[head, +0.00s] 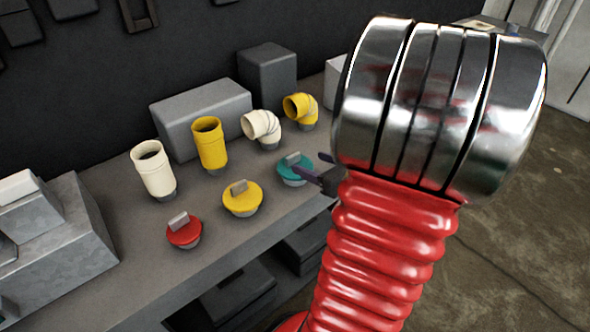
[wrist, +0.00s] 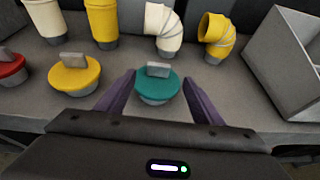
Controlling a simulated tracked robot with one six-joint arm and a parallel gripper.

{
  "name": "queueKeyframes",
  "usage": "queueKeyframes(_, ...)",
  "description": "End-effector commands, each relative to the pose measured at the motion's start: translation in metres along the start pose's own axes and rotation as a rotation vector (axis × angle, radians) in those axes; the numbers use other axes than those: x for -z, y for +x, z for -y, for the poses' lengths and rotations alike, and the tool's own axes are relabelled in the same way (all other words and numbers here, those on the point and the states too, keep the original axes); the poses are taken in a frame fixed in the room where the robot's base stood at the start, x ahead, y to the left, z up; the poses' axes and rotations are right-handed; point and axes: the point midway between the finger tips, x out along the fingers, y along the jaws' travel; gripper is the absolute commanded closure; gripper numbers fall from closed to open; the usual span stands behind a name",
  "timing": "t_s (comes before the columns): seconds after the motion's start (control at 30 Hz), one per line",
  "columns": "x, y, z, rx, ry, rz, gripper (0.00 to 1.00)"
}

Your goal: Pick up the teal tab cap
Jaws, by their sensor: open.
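The teal tab cap (head: 295,169) is a round teal disc with an upright grey tab on top, on a grey base at the front right of the bench. It also shows in the wrist view (wrist: 157,88), between the tips of my gripper's fingers. My gripper (head: 315,166) is open, with a dark purple finger on each side of the cap in the wrist view (wrist: 159,80). I cannot tell if either finger touches the cap. In the head view my red arm hides part of the gripper.
A yellow tab cap (head: 243,200) and a red tab cap (head: 184,233) stand to the left. Behind are cream (head: 153,172) and yellow (head: 210,146) straight pipes, and cream (head: 262,127) and yellow (head: 300,109) elbows. A grey box (wrist: 287,62) stands right in the wrist view.

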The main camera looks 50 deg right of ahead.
Motion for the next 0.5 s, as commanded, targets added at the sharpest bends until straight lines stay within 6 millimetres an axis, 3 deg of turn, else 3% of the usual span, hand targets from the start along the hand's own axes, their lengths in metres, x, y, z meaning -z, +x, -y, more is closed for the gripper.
queueKeyframes(0.5, 0.001, 0.059, -0.002, -0.006, -0.001, -0.002, 0.39)
